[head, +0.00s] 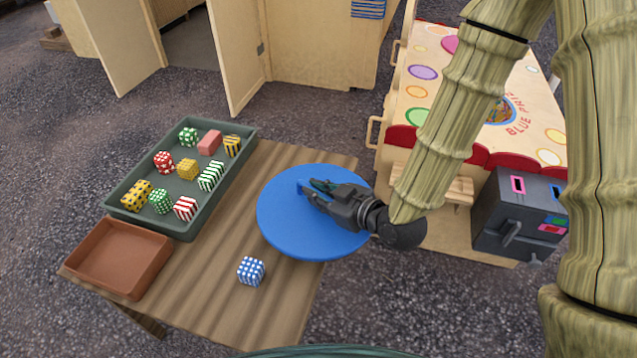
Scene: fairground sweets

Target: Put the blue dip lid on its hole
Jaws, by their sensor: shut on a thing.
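The blue dip lid (285,228) is a large flat blue disc over the right part of the wooden table, partly past its right edge. My gripper (311,188) is shut on the small blue handle at the lid's middle. I cannot tell whether the lid touches the table or hangs just above it. A pale board (475,75) with coloured ovals and "BLUE PRI…" lettering stands at the upper right. My arm hides part of it. A blue-ringed round mark (503,112) shows beside the lettering; I cannot tell whether it is the hole.
The wooden table (215,255) holds a green tray (190,226) of patterned blocks, an empty brown tray (120,255) and a blue-checked cube (251,271) near the lid. A dark grey box (490,225) stands before the pale board. Wooden panels (310,45) stand behind.

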